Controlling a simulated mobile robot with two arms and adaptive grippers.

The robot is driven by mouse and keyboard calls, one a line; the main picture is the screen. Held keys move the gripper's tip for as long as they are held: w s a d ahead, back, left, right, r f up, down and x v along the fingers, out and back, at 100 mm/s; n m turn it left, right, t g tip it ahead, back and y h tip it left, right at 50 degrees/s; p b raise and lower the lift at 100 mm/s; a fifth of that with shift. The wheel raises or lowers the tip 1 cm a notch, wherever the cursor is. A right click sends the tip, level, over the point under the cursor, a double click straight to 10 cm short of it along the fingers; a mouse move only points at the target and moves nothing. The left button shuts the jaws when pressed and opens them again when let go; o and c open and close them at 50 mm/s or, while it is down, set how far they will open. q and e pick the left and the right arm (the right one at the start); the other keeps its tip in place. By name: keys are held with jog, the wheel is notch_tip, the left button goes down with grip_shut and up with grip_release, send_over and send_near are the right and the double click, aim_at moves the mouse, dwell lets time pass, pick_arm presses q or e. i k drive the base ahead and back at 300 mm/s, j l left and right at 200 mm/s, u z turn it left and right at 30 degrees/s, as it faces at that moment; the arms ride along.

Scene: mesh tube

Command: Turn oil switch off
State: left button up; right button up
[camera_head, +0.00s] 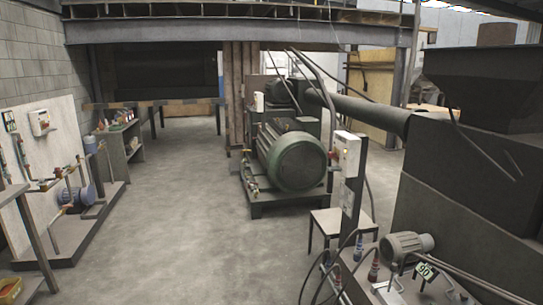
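Neither of my grippers shows in the head view. I cannot tell which fitting is the oil switch. A white control box (346,153) with a small lit orange spot is on a dark post right of centre. A smaller white box (258,101) is beside the big green machine (291,155). The boxes are too small to read any switch position.
Pipes and a blue pump (83,195) stand on a low platform at the left. A small table (328,222) and cables stand below the post. A grey motor (406,245) and a large dark hopper machine (459,185) fill the right. The central concrete floor (190,225) is clear.

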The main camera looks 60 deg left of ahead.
aim_at(330, 155)
jog(key=u, duration=1.5)
jog(key=i+j+u, duration=0.6)
jog(key=i, duration=0.25)
jog(key=i+j+u, duration=0.15)
jog(key=i+u, duration=0.15)
jog(key=i, duration=0.15)
jog(key=i+u, duration=0.3)
jog(key=i, duration=0.15)
